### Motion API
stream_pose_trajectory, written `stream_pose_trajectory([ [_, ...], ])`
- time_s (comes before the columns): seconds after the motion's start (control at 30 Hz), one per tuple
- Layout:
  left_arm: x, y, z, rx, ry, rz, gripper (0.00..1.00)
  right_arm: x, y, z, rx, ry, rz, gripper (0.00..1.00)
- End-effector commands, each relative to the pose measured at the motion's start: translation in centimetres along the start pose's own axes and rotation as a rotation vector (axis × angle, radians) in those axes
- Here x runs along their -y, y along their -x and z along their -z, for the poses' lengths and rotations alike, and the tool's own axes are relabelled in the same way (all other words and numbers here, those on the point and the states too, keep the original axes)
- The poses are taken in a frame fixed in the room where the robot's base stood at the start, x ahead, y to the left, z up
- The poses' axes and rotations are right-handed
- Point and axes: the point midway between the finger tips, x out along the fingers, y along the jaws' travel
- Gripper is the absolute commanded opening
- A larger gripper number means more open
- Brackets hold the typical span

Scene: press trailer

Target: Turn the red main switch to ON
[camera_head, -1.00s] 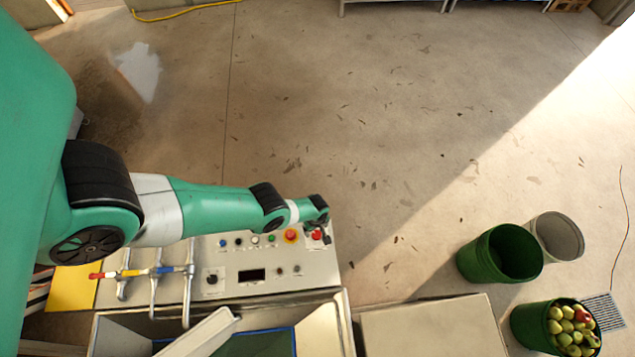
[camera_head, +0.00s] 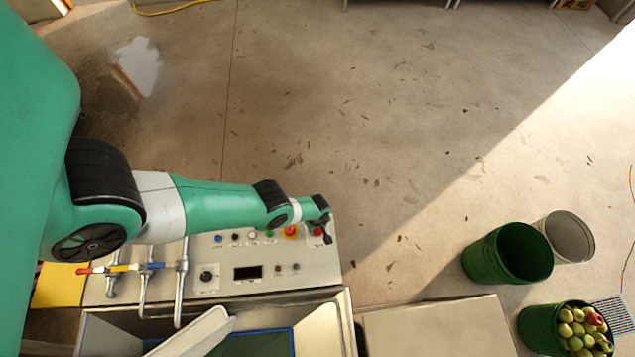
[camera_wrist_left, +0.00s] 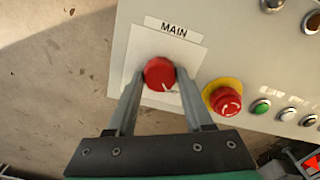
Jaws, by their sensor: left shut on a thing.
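The red main switch (camera_wrist_left: 158,73) is a round knob on a white plate under a "MAIN" label. A pale mark on its face points to the lower right of the left wrist view. My left gripper (camera_wrist_left: 160,76) is shut on the knob, one finger on each side. In the head view the red switch (camera_head: 318,231) shows at the right end of the control panel (camera_head: 215,270), partly hidden by my left wrist and gripper (camera_head: 327,235). No ON or OFF marking is readable. My right gripper is not in view.
A red emergency button on a yellow base (camera_wrist_left: 225,100) sits close beside the switch, with a green button (camera_wrist_left: 261,107) beyond it. Metal levers (camera_head: 181,280) rise at the panel's left. Green buckets (camera_head: 508,254), one holding apples (camera_head: 583,326), stand at the right. Floor beyond the panel is clear.

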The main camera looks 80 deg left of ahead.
Motion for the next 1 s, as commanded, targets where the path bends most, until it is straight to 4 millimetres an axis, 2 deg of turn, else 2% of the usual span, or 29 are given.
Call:
stream_pose_trajectory([
  [0.03, 0.01, -0.01, 0.00, 0.000, 0.000, 0.000, 0.20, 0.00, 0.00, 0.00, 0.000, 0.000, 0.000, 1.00],
  [0.13, 0.01, -0.01, 0.00, 0.000, 0.000, 0.000, 0.02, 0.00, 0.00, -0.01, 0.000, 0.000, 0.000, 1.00],
  [0.17, 0.01, -0.01, 0.00, 0.000, 0.000, 0.000, 0.00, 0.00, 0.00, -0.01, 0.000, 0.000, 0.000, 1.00],
  [0.57, -0.01, -0.05, 0.00, 0.000, -0.065, -0.001, 0.00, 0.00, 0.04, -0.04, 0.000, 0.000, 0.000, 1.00],
  [1.0, 0.01, -0.11, 0.00, -0.001, -0.401, -0.001, 0.00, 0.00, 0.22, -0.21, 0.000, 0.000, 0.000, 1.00],
])
